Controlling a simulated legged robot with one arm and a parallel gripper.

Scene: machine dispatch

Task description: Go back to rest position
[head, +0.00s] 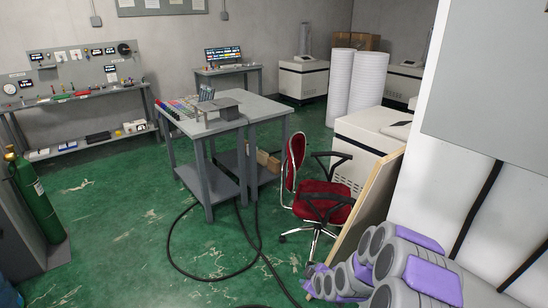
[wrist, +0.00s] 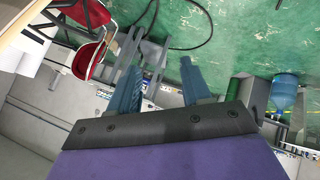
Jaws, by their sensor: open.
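My gripper (wrist: 163,66) shows in the wrist view, with its two blue-grey fingers spread apart. Nothing is between the fingertips, and no held object shows. The wrist view is upside down, with the floor at the top and the room's far side lower down. The fingers point out over the room and touch nothing that I can see. My gripper's fingers do not show in the head view.
A grey worktable (head: 262,108) stands mid-room beside a red chair (head: 318,190). A black cable (head: 172,240) loops over the green floor (head: 110,215). A green gas cylinder (head: 34,198) stands left. A white panel (head: 450,150) stands close on the right. Left-centre floor is mostly clear.

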